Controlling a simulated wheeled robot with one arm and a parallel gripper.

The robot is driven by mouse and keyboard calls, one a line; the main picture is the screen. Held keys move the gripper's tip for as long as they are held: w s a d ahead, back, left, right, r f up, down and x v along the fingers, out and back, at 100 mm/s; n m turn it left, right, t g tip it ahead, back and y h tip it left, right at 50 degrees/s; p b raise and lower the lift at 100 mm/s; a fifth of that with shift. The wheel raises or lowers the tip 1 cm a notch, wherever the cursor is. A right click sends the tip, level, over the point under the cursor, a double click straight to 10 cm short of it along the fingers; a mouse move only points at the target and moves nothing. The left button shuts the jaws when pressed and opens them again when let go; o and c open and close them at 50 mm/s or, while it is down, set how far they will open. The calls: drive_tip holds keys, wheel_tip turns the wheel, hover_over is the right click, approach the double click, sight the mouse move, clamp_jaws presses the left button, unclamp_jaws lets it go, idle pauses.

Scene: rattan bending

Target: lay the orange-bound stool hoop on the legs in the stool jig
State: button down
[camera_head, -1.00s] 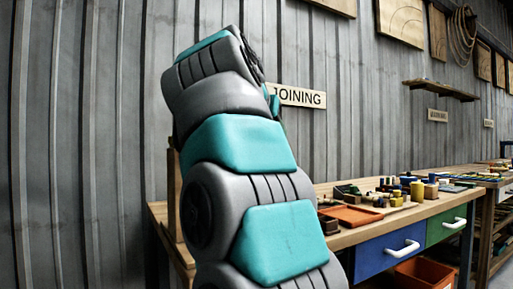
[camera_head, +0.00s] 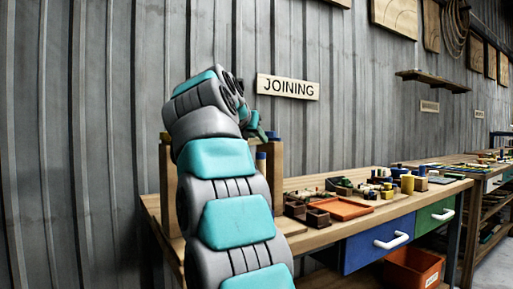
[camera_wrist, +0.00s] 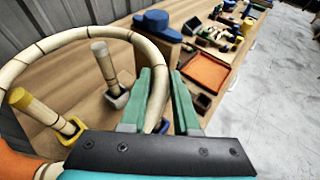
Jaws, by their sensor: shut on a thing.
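The stool hoop (camera_wrist: 68,38) is a pale rattan ring with dark bands, seen in the wrist view. A large orange part (camera_wrist: 14,165) at the lower left looks like its binding. My gripper (camera_wrist: 168,88) is shut on the right side of the hoop between its teal fingers. Two pale legs stand tilted in the picture inside the ring: one in a grey socket (camera_wrist: 104,64), one with a yellow top (camera_wrist: 38,106). The hoop appears above the bench; whether it touches any leg I cannot tell. In the head view my arm hides most of the stool jig (camera_head: 276,172).
A blue-topped post (camera_wrist: 157,24) stands just beyond my fingers. An orange tray (camera_head: 342,208), small dark boxes and several small parts lie along the bench to the right. The wall with the JOINING sign (camera_head: 288,87) is behind.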

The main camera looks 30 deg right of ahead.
drive_tip(key=shift+f, duration=0.95)
drive_tip(key=c, duration=0.6)
unclamp_jaws()
drive_tip(key=shift+c, duration=0.2)
